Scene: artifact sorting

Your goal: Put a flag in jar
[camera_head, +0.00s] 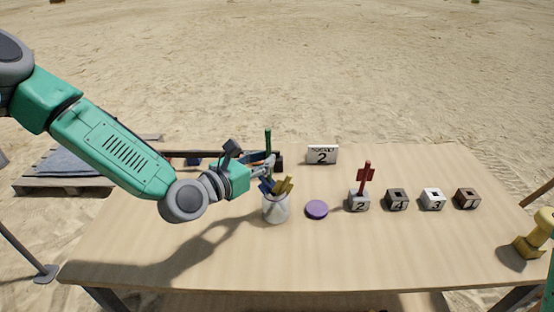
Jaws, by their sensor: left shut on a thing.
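My left gripper (270,168) reaches in from the left and is just above the jar, shut on a slim green upright piece (268,140) that looks like a flag. Its lower end is hidden by the fingers. The clear jar (276,210) stands on the table below, with yellowish and blue pieces sticking out of its mouth. A red flag (366,176) stands upright in a grey block marked 2 (359,201).
A purple disc (317,209) lies right of the jar. Blocks marked 4 (397,200), 3 (433,200) and 1 (467,199) stand in the row. A sign marked 2 (322,155) is behind. The table front (350,255) is clear.

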